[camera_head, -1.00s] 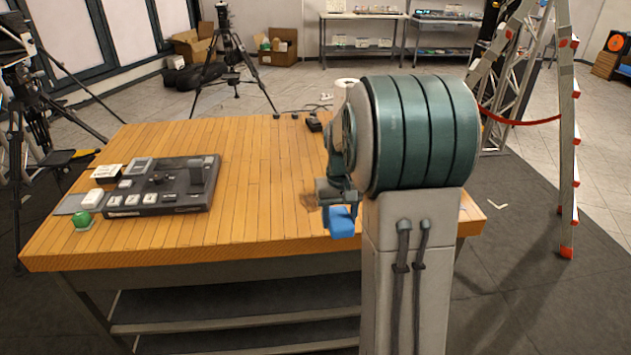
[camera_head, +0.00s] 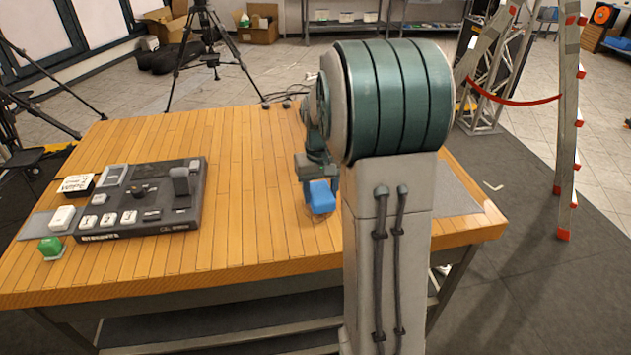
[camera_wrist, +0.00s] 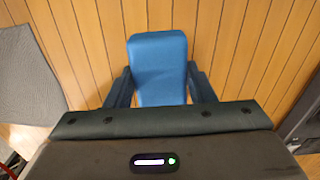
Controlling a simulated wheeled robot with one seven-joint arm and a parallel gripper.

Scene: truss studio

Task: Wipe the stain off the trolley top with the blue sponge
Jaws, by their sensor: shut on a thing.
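My gripper (camera_head: 319,184) is shut on the blue sponge (camera_head: 321,198) and points down over the wooden trolley top (camera_head: 245,180). In the wrist view the sponge (camera_wrist: 158,70) sits between the two dark fingers, with wooden planks around it. The sponge is at or just above the wood; I cannot tell whether it touches. A faint brownish mark, the stain (camera_head: 322,218), shows at the sponge's near edge. The sponge and my arm hide the rest of that spot. No stain shows in the wrist view.
A grey mat (camera_head: 462,196) lies at the right. The wood between panel and sponge is clear. A stepladder (camera_head: 570,130) stands beyond the right side.

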